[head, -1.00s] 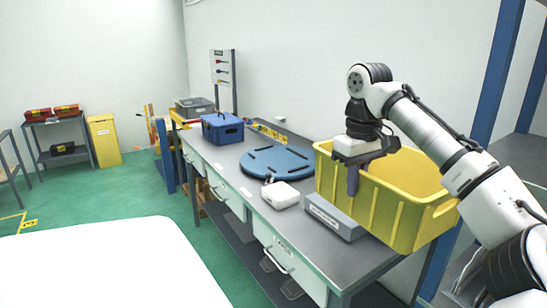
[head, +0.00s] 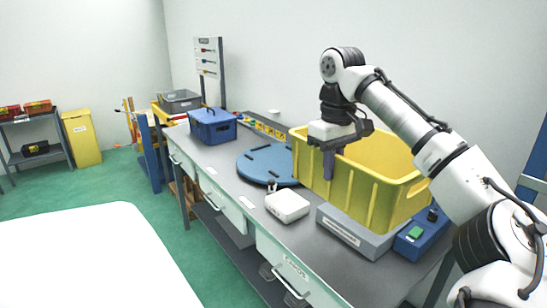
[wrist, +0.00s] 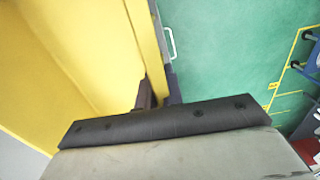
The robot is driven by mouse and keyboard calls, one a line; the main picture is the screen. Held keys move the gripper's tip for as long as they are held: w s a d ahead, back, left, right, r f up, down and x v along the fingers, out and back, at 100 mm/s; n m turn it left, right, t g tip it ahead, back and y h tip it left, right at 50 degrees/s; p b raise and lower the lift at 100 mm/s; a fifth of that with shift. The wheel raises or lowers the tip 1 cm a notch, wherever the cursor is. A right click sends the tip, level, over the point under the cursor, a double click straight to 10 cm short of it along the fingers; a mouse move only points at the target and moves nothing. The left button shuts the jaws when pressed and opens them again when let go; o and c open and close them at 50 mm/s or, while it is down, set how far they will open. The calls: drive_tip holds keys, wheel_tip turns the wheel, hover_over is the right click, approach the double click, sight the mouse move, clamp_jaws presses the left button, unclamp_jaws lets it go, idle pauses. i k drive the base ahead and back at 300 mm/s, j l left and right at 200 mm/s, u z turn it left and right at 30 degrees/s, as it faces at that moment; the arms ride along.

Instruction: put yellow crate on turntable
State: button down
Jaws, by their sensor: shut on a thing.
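The yellow crate (head: 375,200) is open-topped and ribbed, at the right part of the workbench in the head view. My gripper (head: 329,165) is shut on its near left wall, fingers pointing down. The crate's yellow wall (wrist: 85,50) fills the left of the wrist view, against the dark fingers (wrist: 150,95). The crate is above or at a grey box; I cannot tell whether it touches it. The turntable (head: 268,163) is a flat blue disc on the bench, left of the crate, which hides its right edge. No object shows on its visible top.
A white device (head: 287,205) lies between the turntable and the bench front. The grey box (head: 345,232) and a blue box with a green button (head: 415,236) are at the right. A blue toolbox (head: 213,126) stands beyond the turntable.

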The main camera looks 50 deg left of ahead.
sight(279, 160)
drive_tip(key=i+j, duration=0.1)
drive_tip(key=j, duration=0.35)
drive_tip(key=i+j, duration=0.1)
drive_tip(key=j, duration=0.3)
drive_tip(key=i+j, duration=0.1)
drive_tip(key=j, duration=0.8)
drive_tip(key=i+j, duration=0.25)
drive_tip(key=j, duration=0.2)
drive_tip(key=i+j+u, duration=0.1)
drive_tip(key=i+j, duration=0.2)
drive_tip(key=j, duration=0.15)
